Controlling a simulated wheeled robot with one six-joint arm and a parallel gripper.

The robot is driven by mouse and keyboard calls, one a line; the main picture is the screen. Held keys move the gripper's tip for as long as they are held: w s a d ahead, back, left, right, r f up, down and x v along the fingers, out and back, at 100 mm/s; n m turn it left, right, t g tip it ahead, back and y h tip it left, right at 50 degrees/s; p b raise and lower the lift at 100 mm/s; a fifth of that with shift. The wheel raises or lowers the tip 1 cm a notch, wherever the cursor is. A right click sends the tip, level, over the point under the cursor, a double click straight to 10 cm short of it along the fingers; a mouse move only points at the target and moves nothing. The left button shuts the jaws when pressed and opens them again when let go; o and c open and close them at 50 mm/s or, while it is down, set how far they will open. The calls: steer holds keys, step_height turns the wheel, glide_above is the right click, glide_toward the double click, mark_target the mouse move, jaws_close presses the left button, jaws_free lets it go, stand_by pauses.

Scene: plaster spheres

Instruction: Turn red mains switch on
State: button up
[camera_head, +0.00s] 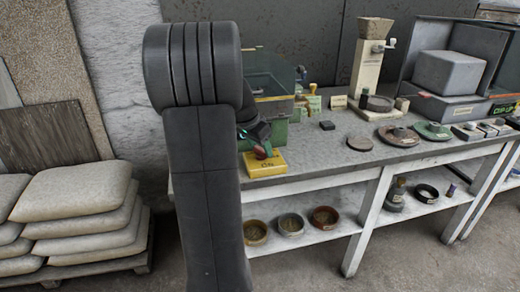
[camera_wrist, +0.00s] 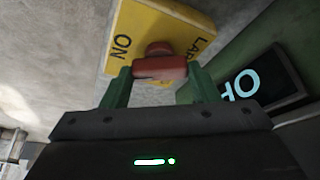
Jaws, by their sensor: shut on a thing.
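The red mains switch (camera_wrist: 160,67) is a red knob with a bar-shaped handle on a yellow box (camera_wrist: 128,22). In the head view the yellow box (camera_head: 265,165) sits at the near left end of the bench, and the red switch (camera_head: 262,152) shows just under my gripper (camera_head: 257,143). I cannot tell which label the handle points to.
A green machine (camera_wrist: 232,50) beside the box has a dark display (camera_wrist: 255,95) lit with cut-off letters, OF. The grey bench (camera_head: 330,150) carries a small black block (camera_head: 327,125), a hopper grinder (camera_head: 370,60) and round dishes. Stacked sacks (camera_head: 75,200) lie at left.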

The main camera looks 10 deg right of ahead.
mark_target(261, 148)
steer(key=m+g, duration=0.1)
steer(key=m, duration=0.2)
steer(key=m+g, duration=0.1)
steer(key=m, duration=0.1)
steer(key=shift+w+m+h, duration=0.15)
steer(key=shift+m+h, duration=0.15)
steer(key=shift+m, duration=0.1)
stand_by(0.4)
steer(key=o, duration=1)
steer(key=shift+a, duration=0.1)
steer(key=v, duration=0.3)
steer(key=shift+w, duration=0.1)
steer(key=a, duration=1.2)
steer(key=shift+d, duration=0.1)
